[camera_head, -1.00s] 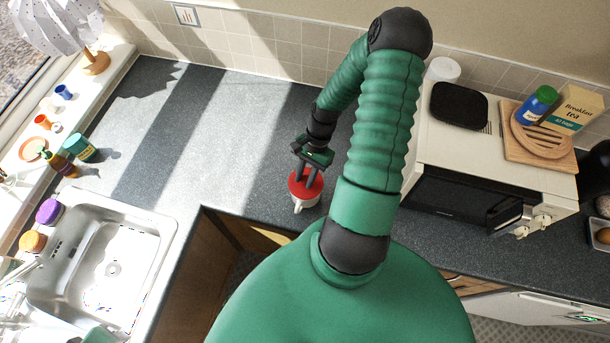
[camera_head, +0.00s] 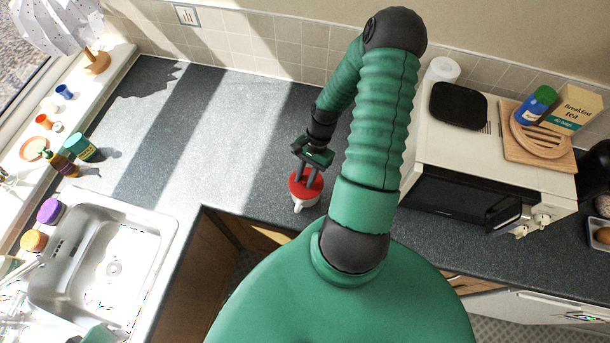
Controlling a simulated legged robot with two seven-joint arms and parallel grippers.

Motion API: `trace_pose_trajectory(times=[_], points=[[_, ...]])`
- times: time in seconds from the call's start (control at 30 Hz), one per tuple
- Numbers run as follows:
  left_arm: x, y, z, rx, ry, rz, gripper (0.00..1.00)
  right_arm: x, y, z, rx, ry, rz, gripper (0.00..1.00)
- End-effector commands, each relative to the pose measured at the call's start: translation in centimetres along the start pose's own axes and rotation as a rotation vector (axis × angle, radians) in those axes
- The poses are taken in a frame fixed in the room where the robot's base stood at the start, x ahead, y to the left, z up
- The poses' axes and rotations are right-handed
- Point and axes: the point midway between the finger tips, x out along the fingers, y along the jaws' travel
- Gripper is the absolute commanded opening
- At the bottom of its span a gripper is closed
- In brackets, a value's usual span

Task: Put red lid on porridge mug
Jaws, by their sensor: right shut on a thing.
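The red lid (camera_head: 301,191) is at the top of the white porridge mug (camera_head: 299,206), which stands on the dark worktop near its front edge. The lid covers the mug's opening from this view; whether it is fully seated I cannot tell. My right gripper (camera_head: 307,179) points down from above and is shut on the red lid, its fingers at the middle of the lid. The mug's handle points toward the front. My left gripper is not in view.
A microwave (camera_head: 420,160) stands right of my arm, with a black item (camera_head: 459,105) and a wooden board (camera_head: 512,152) on top. A steel sink (camera_head: 75,235) is at the left. The worktop (camera_head: 230,130) behind and left of the mug is clear.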

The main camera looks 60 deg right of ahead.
Motion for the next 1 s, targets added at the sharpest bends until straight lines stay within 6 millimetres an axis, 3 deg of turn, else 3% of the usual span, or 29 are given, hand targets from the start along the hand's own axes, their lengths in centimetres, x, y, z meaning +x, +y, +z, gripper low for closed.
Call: trace_pose_trajectory(times=[0.37, 0.4, 0.57, 0.8, 0.97, 1.0], points=[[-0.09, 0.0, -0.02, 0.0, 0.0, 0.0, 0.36, 0.01, 0.01, 0.0, 0.001, 0.0, 0.0, 0.0], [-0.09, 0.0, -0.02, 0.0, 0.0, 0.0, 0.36, 0.0, 0.01, 0.0, 0.001, 0.0, 0.0, 0.29], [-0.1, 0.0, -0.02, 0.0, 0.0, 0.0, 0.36, 0.0, 0.01, 0.0, 0.001, 0.0, 0.0, 0.5], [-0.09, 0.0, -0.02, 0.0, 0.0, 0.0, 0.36, 0.01, 0.0, 0.0, 0.0, 0.0, 0.0, 0.52], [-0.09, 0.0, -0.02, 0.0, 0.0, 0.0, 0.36, 0.01, 0.01, 0.0, 0.0, 0.0, 0.0, 0.73], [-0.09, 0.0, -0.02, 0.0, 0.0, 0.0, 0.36, 0.01, 0.01, 0.0, 0.001, 0.0, 0.0, 0.73]])
